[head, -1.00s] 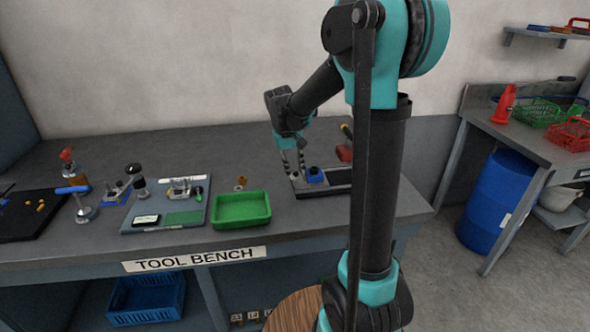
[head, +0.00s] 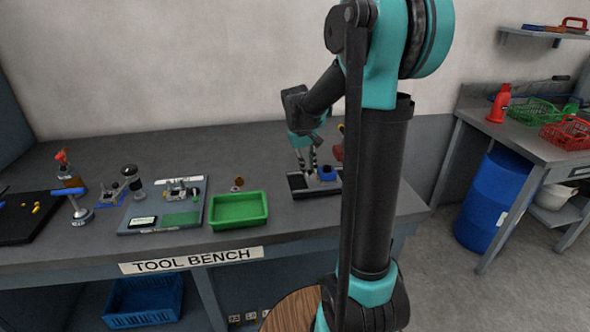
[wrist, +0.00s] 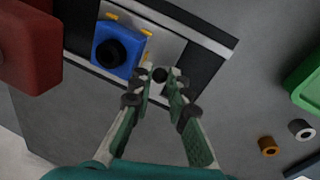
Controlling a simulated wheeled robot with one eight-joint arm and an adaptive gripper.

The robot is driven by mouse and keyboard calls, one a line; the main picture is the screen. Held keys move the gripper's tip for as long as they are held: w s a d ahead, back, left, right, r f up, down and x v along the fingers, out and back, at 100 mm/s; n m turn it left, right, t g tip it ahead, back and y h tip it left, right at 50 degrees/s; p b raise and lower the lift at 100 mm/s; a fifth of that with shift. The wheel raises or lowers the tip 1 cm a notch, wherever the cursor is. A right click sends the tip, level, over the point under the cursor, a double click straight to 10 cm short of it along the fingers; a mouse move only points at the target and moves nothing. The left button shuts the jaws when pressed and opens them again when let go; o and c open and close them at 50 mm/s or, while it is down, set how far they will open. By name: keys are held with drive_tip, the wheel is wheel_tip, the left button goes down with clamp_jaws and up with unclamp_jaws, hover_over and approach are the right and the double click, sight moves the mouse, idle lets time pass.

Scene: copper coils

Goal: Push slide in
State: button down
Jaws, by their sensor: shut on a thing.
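The slide is a pale grey plate (wrist: 172,47) on a dark track (wrist: 206,72), carrying a blue block (wrist: 118,50) with a black round opening. A small dark knob (wrist: 160,74) stands beside the block. My gripper (wrist: 159,77) is shut on the knob, with one finger on each side; the exact contact is partly hidden. In the head view my gripper (head: 309,169) is low over the dark base (head: 298,187), just left of the blue block (head: 328,174).
A green bin (head: 239,222) stands left of the slide base. Small rings (wrist: 301,129) lie on the bench near it. A red object (wrist: 28,45) is close to the slide on the other side.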

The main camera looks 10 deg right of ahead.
sight(326, 167)
drive_tip(key=d, duration=0.6)
drive_tip(key=shift+d, duration=0.1)
drive_tip(key=c, duration=1.7)
unclamp_jaws()
drive_tip(key=shift+d, duration=0.1)
drive_tip(key=shift+c, duration=0.2)
